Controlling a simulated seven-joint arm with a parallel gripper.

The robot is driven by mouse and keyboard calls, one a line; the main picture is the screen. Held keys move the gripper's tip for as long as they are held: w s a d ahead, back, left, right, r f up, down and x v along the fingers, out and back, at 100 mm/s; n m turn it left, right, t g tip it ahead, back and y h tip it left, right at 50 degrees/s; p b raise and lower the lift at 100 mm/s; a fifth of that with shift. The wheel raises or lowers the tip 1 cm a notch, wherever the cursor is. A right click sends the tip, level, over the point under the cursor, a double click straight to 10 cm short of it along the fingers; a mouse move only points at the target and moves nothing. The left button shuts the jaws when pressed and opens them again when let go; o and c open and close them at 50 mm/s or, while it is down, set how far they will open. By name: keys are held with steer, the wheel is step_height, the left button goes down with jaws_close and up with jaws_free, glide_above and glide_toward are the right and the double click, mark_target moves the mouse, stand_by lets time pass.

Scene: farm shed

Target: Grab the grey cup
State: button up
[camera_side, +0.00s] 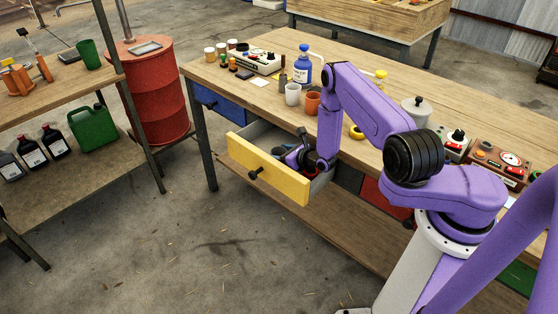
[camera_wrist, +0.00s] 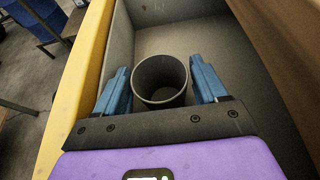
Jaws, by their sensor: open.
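A dark grey cup (camera_wrist: 160,82) stands in the open drawer, its mouth facing the camera in the wrist view. My gripper (camera_wrist: 161,80) is open, with one blue finger on each side of the cup. Small gaps show between the fingers and the cup's wall. The lower part of the cup is hidden by my gripper's body. In the side view, my gripper (camera_side: 298,157) reaches down into the drawer (camera_side: 268,172) with the yellow front, and I cannot make out the cup there.
The drawer's yellow front and grey walls stand close around my gripper. On the workbench (camera_side: 345,72) above are a pale cup (camera_side: 292,94), an orange-brown cup (camera_side: 312,103), a blue bottle (camera_side: 303,70) and a lidded pot (camera_side: 416,110). The floor before the drawer is clear.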

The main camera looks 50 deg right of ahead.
steer(key=shift+w+f, duration=0.1)
steer(key=shift+w, duration=0.15)
steer(key=c, duration=0.7)
steer(key=shift+c, duration=0.2)
